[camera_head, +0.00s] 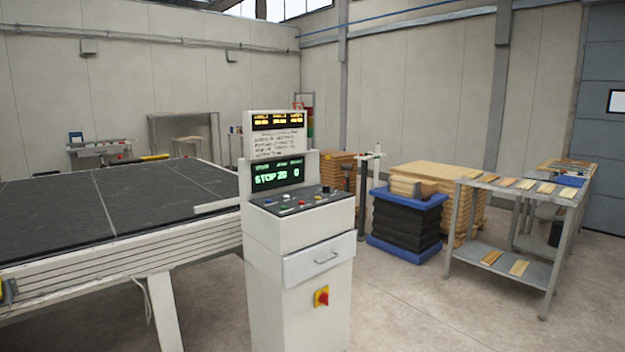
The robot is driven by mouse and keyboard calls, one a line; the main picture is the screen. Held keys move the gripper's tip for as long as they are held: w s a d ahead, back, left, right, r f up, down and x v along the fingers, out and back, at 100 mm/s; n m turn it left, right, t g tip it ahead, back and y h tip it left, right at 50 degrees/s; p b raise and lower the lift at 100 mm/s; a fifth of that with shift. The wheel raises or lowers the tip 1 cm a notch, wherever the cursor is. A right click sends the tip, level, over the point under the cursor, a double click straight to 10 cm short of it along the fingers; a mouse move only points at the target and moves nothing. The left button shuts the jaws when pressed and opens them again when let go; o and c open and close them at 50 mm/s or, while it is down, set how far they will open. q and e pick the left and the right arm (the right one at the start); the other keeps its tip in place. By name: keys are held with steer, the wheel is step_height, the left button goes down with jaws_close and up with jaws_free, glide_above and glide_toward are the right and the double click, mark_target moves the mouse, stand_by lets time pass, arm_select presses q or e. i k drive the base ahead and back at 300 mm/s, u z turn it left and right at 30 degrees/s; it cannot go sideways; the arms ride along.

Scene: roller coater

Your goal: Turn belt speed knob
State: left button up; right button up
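A white control console (298,240) stands in the middle of the view. Its sloped dark control panel (300,198) carries several small buttons and knobs, among them a dark round knob (326,189) near the back right. The labels are too small to read, so I cannot tell which one is the belt speed knob. A green display (277,175) behind the panel reads "STOP", "20" and "0". Neither of my grippers is in view, and nothing touches the panel.
A wide dark conveyor table (110,205) fills the left, its end close to the console. A red switch (322,297) is on the console front. On the right are a blue pallet stack (408,222) and a metal rack (500,262). The floor front right is clear.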

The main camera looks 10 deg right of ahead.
mark_target(326, 188)
steer(key=z, duration=0.3)
steer(key=i, duration=1.85)
steer(key=z, duration=0.4)
